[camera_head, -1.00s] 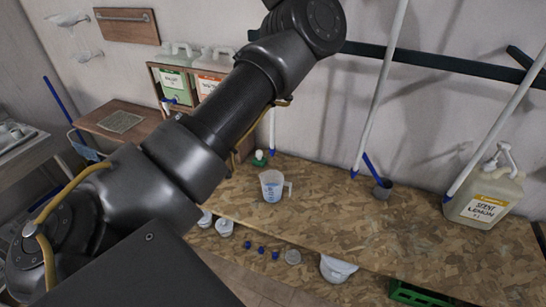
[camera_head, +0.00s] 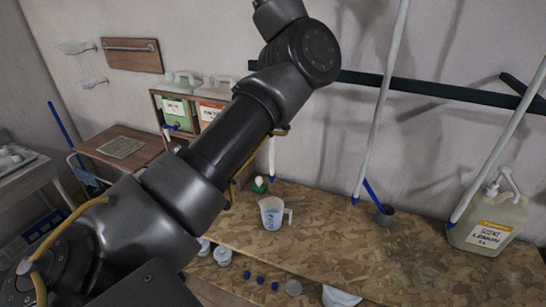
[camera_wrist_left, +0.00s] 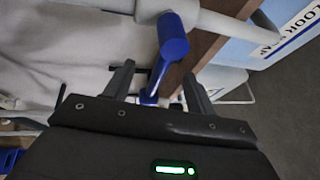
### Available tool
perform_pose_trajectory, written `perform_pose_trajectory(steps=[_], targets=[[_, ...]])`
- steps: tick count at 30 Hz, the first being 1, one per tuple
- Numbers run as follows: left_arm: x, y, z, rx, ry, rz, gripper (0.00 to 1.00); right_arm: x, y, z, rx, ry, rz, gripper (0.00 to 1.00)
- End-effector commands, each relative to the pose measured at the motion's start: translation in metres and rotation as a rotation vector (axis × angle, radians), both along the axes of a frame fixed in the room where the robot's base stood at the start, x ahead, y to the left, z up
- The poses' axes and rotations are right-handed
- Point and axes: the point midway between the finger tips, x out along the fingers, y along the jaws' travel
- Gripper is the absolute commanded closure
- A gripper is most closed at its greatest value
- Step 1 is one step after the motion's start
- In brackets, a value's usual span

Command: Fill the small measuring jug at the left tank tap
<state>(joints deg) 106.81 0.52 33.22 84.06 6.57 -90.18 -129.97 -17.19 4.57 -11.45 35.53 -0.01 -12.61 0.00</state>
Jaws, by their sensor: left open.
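The small measuring jug (camera_head: 271,213), clear with blue marks and a handle on its right, stands upright on the wooden counter. The left tank (camera_head: 177,108) has a green label and sits in a wooden rack; its blue tap (camera_head: 172,127) is at its lower front. In the left wrist view my left gripper (camera_wrist_left: 158,82) is open, with a blue lever-like part (camera_wrist_left: 172,37) on a white fitting showing beyond and between its fingers. I cannot tell whether they touch. In the head view my left arm crosses the middle, and its gripper does not show. My right gripper is out of sight.
A second tank (camera_head: 213,100) with an orange label stands beside the left one. The counter's middle (camera_head: 340,225) is clear.

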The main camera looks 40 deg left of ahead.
Motion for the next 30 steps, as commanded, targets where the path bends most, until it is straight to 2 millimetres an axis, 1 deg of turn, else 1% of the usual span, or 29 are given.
perform_pose_trajectory(steps=[8,24,30], targets=[[-0.002,0.0,-0.001,0.0,0.0,0.001,0.44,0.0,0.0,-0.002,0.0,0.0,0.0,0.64],[-0.035,0.002,-0.008,0.001,-0.001,0.0,0.44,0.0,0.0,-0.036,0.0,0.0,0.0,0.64],[-0.043,0.002,-0.008,-0.001,0.0,0.0,0.44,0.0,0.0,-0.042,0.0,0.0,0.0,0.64]])
